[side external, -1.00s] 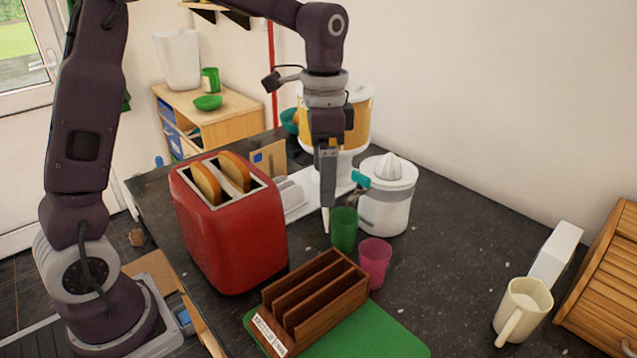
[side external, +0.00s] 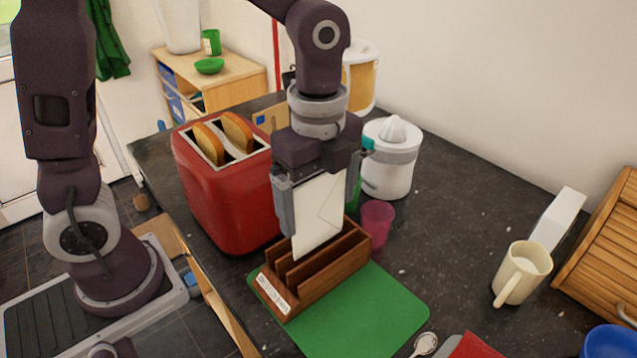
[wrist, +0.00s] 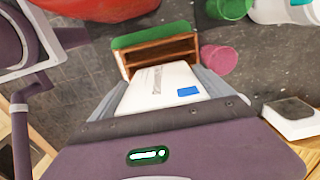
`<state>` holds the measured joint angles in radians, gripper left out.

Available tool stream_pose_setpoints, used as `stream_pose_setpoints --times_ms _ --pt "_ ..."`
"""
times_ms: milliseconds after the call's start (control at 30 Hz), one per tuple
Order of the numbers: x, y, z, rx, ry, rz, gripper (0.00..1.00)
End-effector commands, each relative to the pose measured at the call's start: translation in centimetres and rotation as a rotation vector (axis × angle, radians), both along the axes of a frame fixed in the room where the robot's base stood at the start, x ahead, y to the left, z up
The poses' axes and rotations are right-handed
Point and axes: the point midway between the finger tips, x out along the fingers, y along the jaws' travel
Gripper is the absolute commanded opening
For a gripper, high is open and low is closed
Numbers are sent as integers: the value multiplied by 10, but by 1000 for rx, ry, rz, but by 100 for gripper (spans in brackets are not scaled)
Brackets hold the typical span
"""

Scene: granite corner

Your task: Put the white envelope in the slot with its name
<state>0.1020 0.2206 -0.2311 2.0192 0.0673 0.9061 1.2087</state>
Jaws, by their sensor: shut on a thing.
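The white envelope (side external: 319,215) hangs upright in my gripper (side external: 320,195), its flap side facing the side camera. My gripper is shut on its upper part. The wrist view shows the envelope's other face (wrist: 150,92) with a blue patch and faint writing. The wooden slotted rack (side external: 335,276) is directly below, on a green mat (side external: 375,315). The envelope's lower edge is at the tops of the rack's dividers; I cannot tell whether it is inside a slot. A white label (side external: 273,293) is on the rack's near-left end, its text too small to read.
A red toaster (side external: 228,205) stands close behind and left of the rack. A pink cup (side external: 377,222) is just right of it, with a green cup partly hidden behind my gripper. A white juicer (side external: 390,165) stands behind. A cream mug (side external: 522,272) is at the right.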

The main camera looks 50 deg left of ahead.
Motion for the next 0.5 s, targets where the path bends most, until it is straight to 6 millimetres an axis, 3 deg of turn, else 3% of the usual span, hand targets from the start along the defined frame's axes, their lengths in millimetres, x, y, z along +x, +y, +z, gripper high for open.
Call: stream_pose_setpoints --times_ms 500 --pt "0 0 -46 1 2 0 52"
